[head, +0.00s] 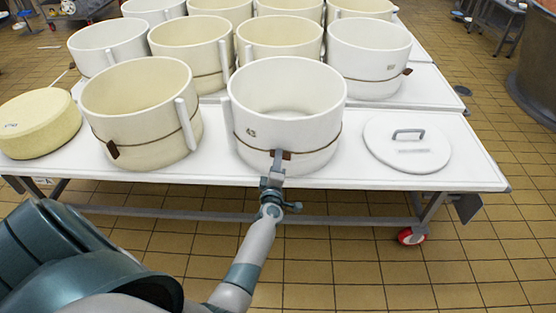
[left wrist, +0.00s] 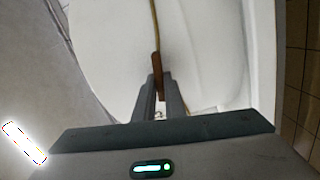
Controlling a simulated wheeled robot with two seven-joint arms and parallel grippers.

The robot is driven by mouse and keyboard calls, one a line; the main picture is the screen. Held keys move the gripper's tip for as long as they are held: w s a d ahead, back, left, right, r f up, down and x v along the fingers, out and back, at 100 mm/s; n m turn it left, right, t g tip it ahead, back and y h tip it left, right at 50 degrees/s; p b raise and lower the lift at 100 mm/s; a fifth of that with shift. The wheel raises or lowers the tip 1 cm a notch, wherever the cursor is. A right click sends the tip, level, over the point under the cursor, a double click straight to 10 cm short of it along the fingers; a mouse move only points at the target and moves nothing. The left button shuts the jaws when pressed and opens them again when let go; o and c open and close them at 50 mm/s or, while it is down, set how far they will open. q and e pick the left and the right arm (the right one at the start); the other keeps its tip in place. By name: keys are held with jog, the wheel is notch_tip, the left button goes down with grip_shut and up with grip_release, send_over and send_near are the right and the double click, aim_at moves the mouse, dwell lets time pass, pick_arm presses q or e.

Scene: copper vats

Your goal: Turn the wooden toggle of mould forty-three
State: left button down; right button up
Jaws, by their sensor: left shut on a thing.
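Mould forty-three (head: 283,103) is a white, open-topped round mould marked "43", standing at the front of the white table. A brown cord runs around its lower wall. Its wooden toggle (head: 287,155) is a small brown piece on that cord, at the front. My left gripper (head: 278,158) reaches up to it from the front and is shut on the toggle. In the left wrist view the toggle (left wrist: 157,68) stands between the two fingers, in line with the cord (left wrist: 154,20). The fingers partly hide the toggle. My right gripper is not in view.
A cream mould (head: 140,105) with its own toggle stands to the left. A white lid with a handle (head: 408,155) lies to the right. A yellow cheese wheel (head: 38,123) is at far left. Several more moulds stand behind. The table's front edge (head: 350,184) lies below the toggle.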

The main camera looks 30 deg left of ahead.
pick_arm(q)
jog(key=shift+f+n, duration=0.15)
jog(key=shift+n, duration=0.95)
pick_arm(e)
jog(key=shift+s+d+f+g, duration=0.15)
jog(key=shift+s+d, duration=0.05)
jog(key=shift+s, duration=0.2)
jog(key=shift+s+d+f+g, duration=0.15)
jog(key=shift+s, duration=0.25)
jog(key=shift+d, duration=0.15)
pick_arm(q)
jog(key=c, duration=1.8)
grip_release()
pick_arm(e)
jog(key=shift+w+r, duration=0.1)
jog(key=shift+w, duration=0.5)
pick_arm(q)
jog(key=shift+s, duration=0.1)
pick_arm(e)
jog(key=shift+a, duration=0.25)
